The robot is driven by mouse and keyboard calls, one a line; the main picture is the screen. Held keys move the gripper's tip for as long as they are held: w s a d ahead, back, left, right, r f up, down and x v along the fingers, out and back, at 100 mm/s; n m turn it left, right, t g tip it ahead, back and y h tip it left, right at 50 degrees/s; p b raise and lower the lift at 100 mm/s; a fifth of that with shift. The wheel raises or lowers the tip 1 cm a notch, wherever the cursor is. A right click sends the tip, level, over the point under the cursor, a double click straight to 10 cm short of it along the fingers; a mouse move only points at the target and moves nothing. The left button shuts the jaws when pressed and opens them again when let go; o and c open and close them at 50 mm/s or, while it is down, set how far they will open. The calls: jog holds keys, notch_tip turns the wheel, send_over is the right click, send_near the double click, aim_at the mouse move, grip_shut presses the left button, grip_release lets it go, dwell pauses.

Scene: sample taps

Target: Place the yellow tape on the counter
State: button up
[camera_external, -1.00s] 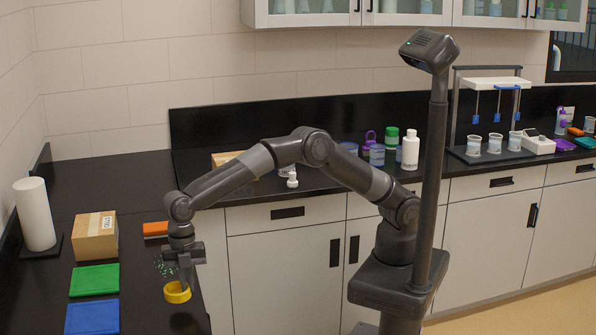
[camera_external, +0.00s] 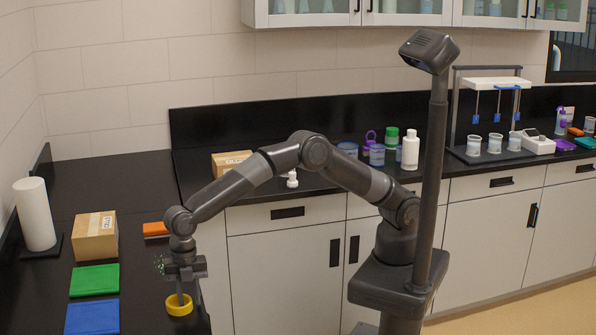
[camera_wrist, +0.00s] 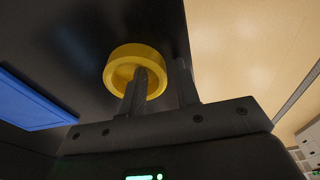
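The yellow tape (camera_external: 179,309) is a thick ring lying on the black counter (camera_external: 148,290), near its right front edge. In the wrist view the tape (camera_wrist: 117,70) shows below my fingers. My gripper (camera_external: 190,294) points down over it and is open. One finger stands inside the ring's hole and the other outside its right side. In the wrist view my gripper (camera_wrist: 161,68) shows a gap between the outer finger and the tape's wall. The tape's underside is hidden.
A blue mat (camera_external: 92,318) and a green mat (camera_external: 94,280) lie left of the tape. A cardboard box (camera_external: 95,240), a white paper roll (camera_external: 34,214) and an orange object (camera_external: 155,229) stand behind. The counter's edge is close on the right.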

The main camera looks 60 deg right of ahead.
notch_tip(320, 180, up, 12)
jog(key=w+d, duration=0.1)
jog(key=shift+d, duration=0.15)
dwell(0.4)
jog(key=shift+w+r, duration=0.1)
jog(key=w+d+r+m+t, duration=0.1)
jog(key=w+d+r+m, duration=0.3)
jog(key=d, duration=0.5)
jog(key=w+d+r+m+t, duration=0.1)
jog(key=w+d+r+m, duration=0.15)
jog(key=d+r, duration=0.5)
jog(key=d+r+m+t, duration=0.2)
jog(key=d+m, duration=0.4)
jog(key=d, duration=1.2)
jog(key=s+d+m+t, duration=0.1)
jog(key=s+d+m, duration=0.3)
jog(key=d, duration=0.5)
jog(key=s+d+m+t, duration=0.1)
jog(key=s+d+m, duration=0.35)
jog(key=d, duration=0.55)
jog(key=s+d+f+m+h, duration=0.1)
jog(key=s+d+f+m, duration=0.4)
jog(key=s+d+f, duration=0.2)
jog(key=s+d, duration=0.2)
jog(key=s, duration=0.1)
jog(key=shift+s+d+f+m+t, duration=0.2)
jog(key=shift+s+d+m+t, duration=0.05)
jog(key=shift+s+m+t, duration=0.15)
